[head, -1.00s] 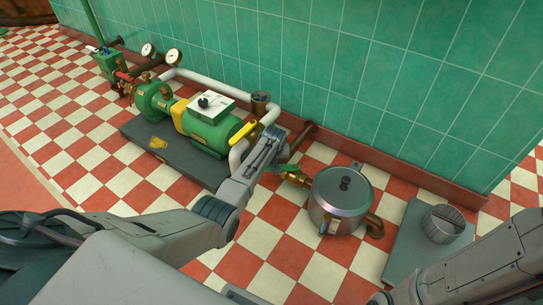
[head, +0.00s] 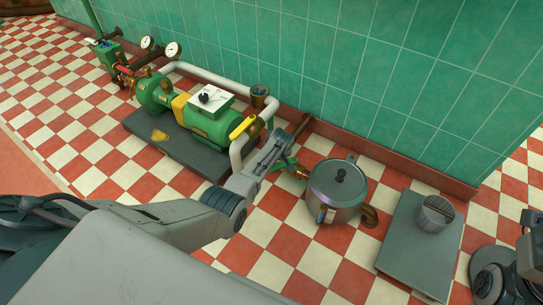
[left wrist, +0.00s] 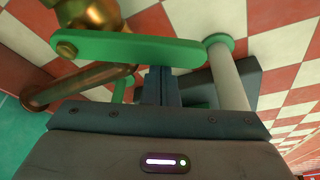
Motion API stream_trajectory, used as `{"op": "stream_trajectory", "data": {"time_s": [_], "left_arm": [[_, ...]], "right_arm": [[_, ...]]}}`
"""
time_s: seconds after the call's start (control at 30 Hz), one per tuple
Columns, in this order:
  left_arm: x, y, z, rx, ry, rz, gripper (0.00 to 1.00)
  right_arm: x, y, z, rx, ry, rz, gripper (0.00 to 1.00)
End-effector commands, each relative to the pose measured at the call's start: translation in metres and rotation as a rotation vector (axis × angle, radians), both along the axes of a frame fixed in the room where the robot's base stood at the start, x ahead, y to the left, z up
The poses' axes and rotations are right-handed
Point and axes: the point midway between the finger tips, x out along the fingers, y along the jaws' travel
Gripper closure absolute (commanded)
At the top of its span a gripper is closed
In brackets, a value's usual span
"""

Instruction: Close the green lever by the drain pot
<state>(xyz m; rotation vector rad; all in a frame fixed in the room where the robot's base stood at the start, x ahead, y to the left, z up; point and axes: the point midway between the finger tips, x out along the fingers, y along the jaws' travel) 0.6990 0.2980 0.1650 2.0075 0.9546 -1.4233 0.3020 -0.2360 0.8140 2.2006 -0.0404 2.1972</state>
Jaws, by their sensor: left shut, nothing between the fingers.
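The steel drain pot (head: 337,188) stands on the checkered floor right of the green pump, with a brass fitting (head: 302,173) on its left side. The green lever (head: 288,162) is at that fitting, partly hidden by my left arm. In the left wrist view the lever (left wrist: 130,48) lies across the picture, with a brass bolt at its left end. My left gripper (head: 283,142) is beside the lever. Its fingers (left wrist: 160,80) are shut and empty, their tips right at the lever's edge; I cannot tell whether they touch.
The green pump (head: 205,125) and pale pipe (head: 237,152) stand close to my left arm. A grey plate (head: 405,250) with a round ridged piece (head: 435,213) lies right of the pot. The tiled wall (head: 400,90) rises behind. Floor in front of the pot is clear.

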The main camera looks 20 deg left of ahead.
Motion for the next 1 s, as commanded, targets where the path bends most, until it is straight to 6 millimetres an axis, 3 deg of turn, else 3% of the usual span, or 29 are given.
{"op": "stream_trajectory", "data": {"time_s": [0.4, 1.0], "left_arm": [[-0.021, -0.023, 0.001, 0.0, 0.002, 0.324, 1.0], [-0.03, -0.04, 0.0, -0.001, 0.001, 0.316, 1.0]], "right_arm": [[-0.001, 0.0, 0.014, -0.017, 0.007, 0.012, 0.64], [-0.001, 0.0, 0.02, -0.024, 0.011, 0.021, 0.64]]}}
